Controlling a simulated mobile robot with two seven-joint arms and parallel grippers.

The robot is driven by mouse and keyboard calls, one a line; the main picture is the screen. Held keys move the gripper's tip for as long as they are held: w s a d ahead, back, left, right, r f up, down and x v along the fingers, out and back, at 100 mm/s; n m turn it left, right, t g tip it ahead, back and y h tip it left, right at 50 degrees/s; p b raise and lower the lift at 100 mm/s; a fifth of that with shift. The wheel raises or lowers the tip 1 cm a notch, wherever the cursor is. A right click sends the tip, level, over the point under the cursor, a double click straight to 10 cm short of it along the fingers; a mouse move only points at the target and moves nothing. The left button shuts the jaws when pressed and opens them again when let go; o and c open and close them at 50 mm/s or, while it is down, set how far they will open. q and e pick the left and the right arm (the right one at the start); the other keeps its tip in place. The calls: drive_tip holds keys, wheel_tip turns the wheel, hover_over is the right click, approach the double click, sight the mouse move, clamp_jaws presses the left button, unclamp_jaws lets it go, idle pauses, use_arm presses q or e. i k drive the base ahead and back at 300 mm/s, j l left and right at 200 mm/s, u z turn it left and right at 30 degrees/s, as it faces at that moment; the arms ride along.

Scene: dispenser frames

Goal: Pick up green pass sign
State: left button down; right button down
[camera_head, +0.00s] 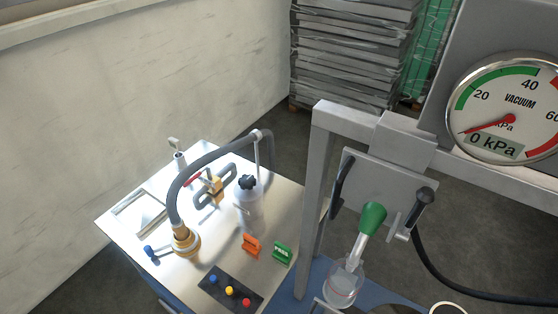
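The green pass sign (283,253) stands on the metal tabletop (208,258), near its right edge. It is a small green block with pale lettering, too small to read clearly. An orange sign (251,245) of similar size stands just to its left, a small gap apart. Neither of my grippers can be made out in the head view. Nothing is seen touching the green sign.
A button panel (230,292) lies in front.

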sight(281, 252)
drive_tip(key=i+j+z, duration=0.45)
drive_tip(key=j, duration=0.25)
drive_tip(key=i+j+z, duration=0.2)
drive_tip(key=j, duration=0.2)
drive_tip(key=i+j+z, duration=0.2)
drive_tip(key=j, duration=0.2)
drive_tip(key=j+z, duration=0.25)
drive_tip(key=j, duration=0.2)
drive_tip(key=i+j+z, duration=0.2)
drive_tip(key=j, duration=0.25)
drive_tip(key=k, duration=0.1)
